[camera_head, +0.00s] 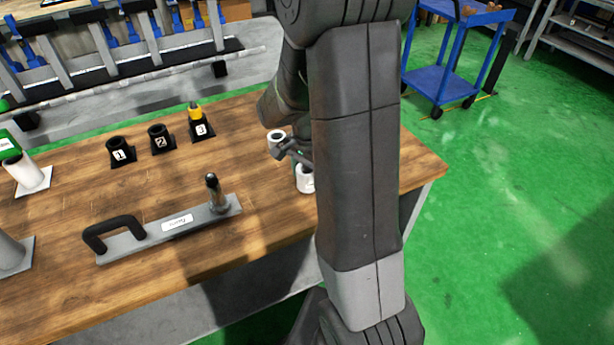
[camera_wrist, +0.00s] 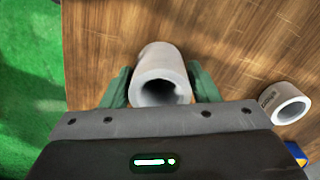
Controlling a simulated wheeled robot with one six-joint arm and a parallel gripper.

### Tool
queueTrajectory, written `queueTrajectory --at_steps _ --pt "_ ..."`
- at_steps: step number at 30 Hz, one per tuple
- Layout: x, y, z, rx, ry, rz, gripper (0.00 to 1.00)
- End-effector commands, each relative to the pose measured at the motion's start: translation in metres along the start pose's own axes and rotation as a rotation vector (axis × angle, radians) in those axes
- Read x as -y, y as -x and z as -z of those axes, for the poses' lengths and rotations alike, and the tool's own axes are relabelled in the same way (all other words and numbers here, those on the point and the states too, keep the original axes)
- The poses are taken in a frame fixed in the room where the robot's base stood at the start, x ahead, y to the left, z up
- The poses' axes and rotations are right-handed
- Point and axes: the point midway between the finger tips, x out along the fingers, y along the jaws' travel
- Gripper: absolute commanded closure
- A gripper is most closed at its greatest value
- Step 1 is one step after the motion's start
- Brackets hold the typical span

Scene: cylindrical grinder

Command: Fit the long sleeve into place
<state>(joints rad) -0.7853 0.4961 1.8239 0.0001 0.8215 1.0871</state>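A white sleeve (camera_wrist: 158,68) sits between the green fingers of my gripper (camera_wrist: 160,84) in the wrist view, its open end facing the camera. A finger lies along each side of it; whether they press on it is unclear. In the head view a white sleeve (camera_head: 305,182) stands on the wooden table beside my arm, partly covered. A second white sleeve (camera_head: 277,135) is just behind my gripper (camera_head: 290,152); it also shows in the wrist view (camera_wrist: 287,103) with lettering on its side. A grey bar fixture (camera_head: 158,236) has a black handle and an upright post (camera_head: 214,194).
Black holders marked 1 (camera_head: 121,152), 2 (camera_head: 161,139) and 3 (camera_head: 201,125) stand at the table's back; holder 3 contains a yellow-topped item. A blue cart (camera_head: 445,80) is beyond the table. Bare wood separates the fixture and holders.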

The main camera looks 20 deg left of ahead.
Motion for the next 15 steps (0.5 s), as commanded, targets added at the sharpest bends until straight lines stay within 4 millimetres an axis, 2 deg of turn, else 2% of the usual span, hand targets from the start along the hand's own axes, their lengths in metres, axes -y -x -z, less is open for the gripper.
queueTrajectory --at_steps 1,5,11,15 --pt "0.0 0.0001 0.0 0.0 0.0 0.0 0.56" --pt "0.0001 0.0002 0.0 0.0 0.0 0.0 0.81" --pt "0.0003 0.0009 0.0002 -0.001 0.0 0.001 0.83" --pt "0.0009 0.0095 0.0005 -0.002 0.0 0.004 0.83"
